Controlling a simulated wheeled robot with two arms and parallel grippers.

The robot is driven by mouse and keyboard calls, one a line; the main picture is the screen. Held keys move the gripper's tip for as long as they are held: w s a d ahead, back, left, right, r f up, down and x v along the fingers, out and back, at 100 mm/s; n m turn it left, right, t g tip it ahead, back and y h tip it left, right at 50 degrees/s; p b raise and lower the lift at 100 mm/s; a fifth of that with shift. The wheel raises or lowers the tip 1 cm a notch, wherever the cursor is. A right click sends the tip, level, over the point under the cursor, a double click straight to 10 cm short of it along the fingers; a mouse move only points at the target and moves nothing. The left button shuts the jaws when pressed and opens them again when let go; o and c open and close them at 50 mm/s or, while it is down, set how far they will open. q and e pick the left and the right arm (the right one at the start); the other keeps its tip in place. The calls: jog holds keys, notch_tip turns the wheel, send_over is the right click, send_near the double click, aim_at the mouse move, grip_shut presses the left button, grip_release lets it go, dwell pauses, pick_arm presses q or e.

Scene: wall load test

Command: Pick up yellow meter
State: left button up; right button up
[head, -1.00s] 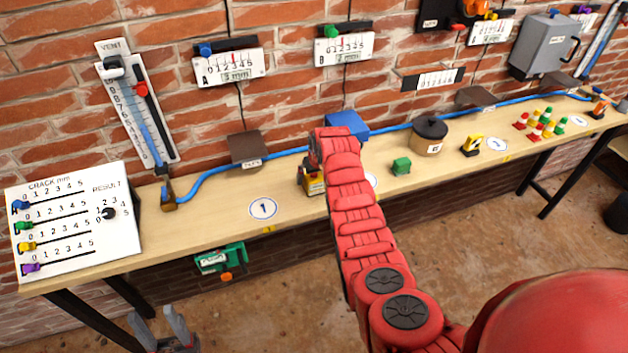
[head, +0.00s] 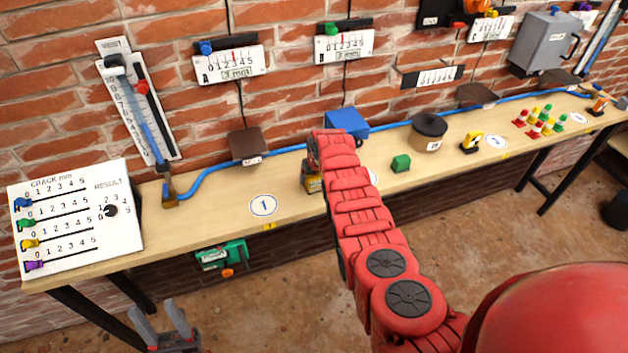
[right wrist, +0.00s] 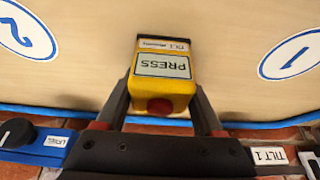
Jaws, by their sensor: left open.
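The yellow meter (head: 313,184) stands on the bench right of the disc marked 1, partly hidden under my right gripper. In the right wrist view the yellow meter (right wrist: 180,92) shows a PRESS label, a TILT 1 tag and a red button. The fingers of my right gripper (right wrist: 163,103) lie along both its sides; whether they grip it or leave a small gap I cannot tell. My left gripper (head: 158,318) is open and empty, low in front of the bench.
A blue box (head: 346,122) stands behind the meter and a green block (head: 400,163) to its right. A blue hose (head: 285,150) runs along the wall side. A crack panel (head: 75,222) stands at the left end. The bench (head: 222,212) is clear around disc 1.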

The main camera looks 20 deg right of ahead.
grip_shut()
jog(key=shift+w+r, duration=0.1)
jog(key=shift+r, duration=0.05)
